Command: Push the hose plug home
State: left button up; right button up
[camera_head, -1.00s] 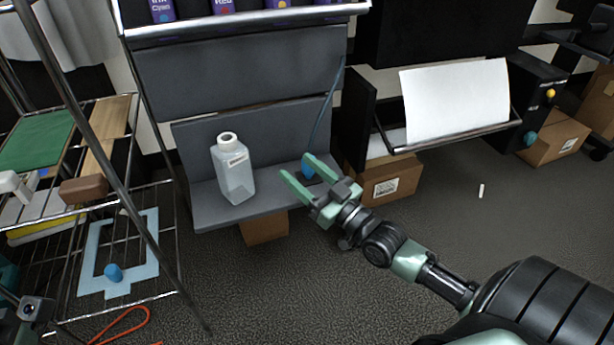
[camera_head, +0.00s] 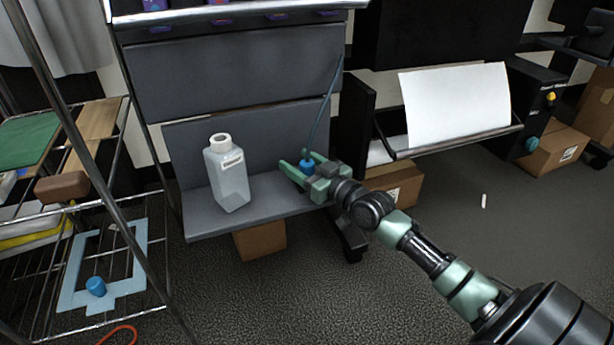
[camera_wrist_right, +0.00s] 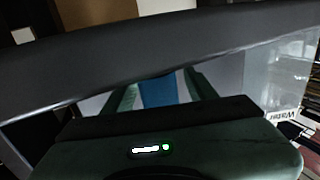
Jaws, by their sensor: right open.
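The blue hose plug (camera_head: 306,164) stands on the grey shelf, with a thin dark hose (camera_head: 323,105) rising from it along the panel. My right gripper (camera_head: 297,168) is open, its green fingers to either side of the plug. In the right wrist view the blue plug (camera_wrist_right: 158,92) shows between the two fingers (camera_wrist_right: 160,95); I cannot tell whether they touch it. The plug's lower end is hidden, so how deep it sits cannot be seen. My left gripper is not in view.
A white bottle (camera_head: 228,175) stands on the grey shelf (camera_head: 200,213) left of the plug. A cardboard box (camera_head: 260,240) sits below the shelf. A wire rack (camera_head: 150,268) with a blue cap (camera_head: 96,286) is at left. A paper-bearing machine (camera_head: 455,105) stands at right.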

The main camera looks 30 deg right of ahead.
grip_shut()
jog(key=shift+r, duration=0.1)
